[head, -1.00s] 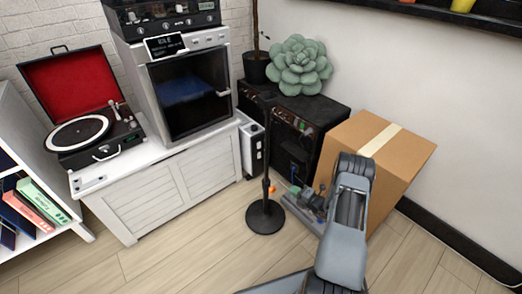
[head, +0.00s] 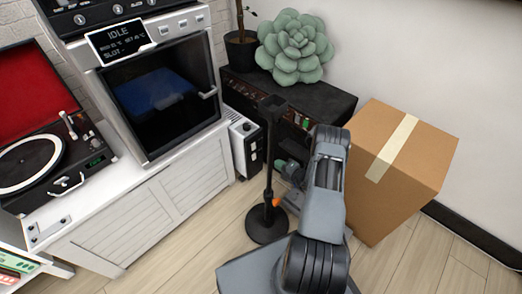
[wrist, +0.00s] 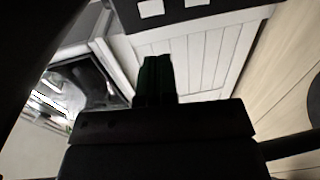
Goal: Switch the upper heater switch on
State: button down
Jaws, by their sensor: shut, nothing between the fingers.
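The heater (head: 240,140) is a narrow white unit with a dark front panel, standing on the floor against the right end of the white cabinet. In the wrist view its black panel (wrist: 174,14) crosses the top edge with two pale square switches. The left one, the upper heater switch (wrist: 150,8), lies on the side toward the oven. Whether either is on cannot be read. My gripper (wrist: 157,62) is shut and empty, its fingertips below the panel in that view, apparently short of it. In the head view my gripper (head: 289,168) is partly hidden by my arm, right of the heater.
A black stand (head: 268,220) with an upright pole rises between the heater and my arm. A cardboard box (head: 400,170) stands to the right, and a black amplifier (head: 330,103) is behind. The white cabinet (head: 150,215) carries an oven (head: 165,95) and a record player (head: 45,160).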

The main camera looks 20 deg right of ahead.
aim_at(254, 148)
jog(key=b+x, duration=0.4)
jog(key=x, duration=0.8)
jog(key=shift+w+f+b, duration=0.1)
jog(key=shift+b, duration=0.2)
jog(key=shift+b+x, duration=0.3)
jog(key=shift+x, duration=0.55)
